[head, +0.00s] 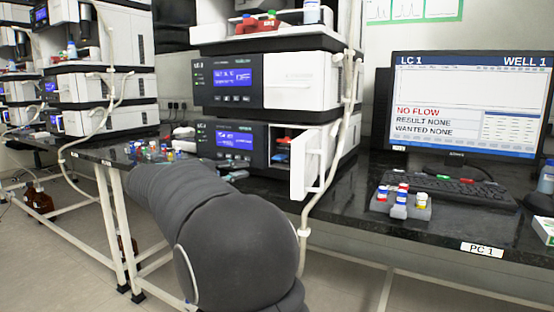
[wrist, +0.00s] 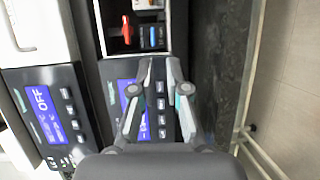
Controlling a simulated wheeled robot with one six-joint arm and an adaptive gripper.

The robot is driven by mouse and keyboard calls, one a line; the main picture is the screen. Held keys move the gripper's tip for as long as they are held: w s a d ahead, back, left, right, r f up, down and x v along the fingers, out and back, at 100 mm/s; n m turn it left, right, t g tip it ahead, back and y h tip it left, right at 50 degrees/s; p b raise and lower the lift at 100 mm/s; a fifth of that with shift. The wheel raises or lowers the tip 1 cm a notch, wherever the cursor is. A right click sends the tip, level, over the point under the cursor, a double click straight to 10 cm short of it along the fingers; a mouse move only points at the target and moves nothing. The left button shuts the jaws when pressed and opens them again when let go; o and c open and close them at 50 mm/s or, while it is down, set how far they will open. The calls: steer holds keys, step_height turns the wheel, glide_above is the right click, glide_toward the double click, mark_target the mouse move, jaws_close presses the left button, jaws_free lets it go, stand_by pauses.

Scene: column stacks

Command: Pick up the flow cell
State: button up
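The lower LC module (head: 238,140) has its white door (head: 306,163) swung open. Inside its bay sit a red part and a blue part (head: 284,142), small in the head view. The wrist view shows the bay at the top, with a red lever-like part (wrist: 127,30) and a dark block with blue marks (wrist: 152,37). I cannot tell for certain which of these is the flow cell. My gripper (wrist: 159,62) is open and empty, its fingertips below the bay opening in the wrist view, over the module's front panel.
A grey rack with coloured-cap vials (head: 402,202) stands before the keyboard (head: 455,190). The monitor (head: 468,105) reads NO FLOW. Pale tubing (head: 340,130) hangs beside the open door. More vials (head: 150,152) stand on the left bench. The black bench edge runs below.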

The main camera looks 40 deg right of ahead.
mark_target(274, 158)
steer(key=shift+h, duration=0.3)
steer(key=d, duration=0.4)
steer(key=w+d, duration=0.1)
steer(key=d, duration=0.9)
steer(key=shift+w+r, duration=0.2)
steer(key=shift+w, duration=0.05)
jaws_close()
steer(key=shift+r, duration=0.1)
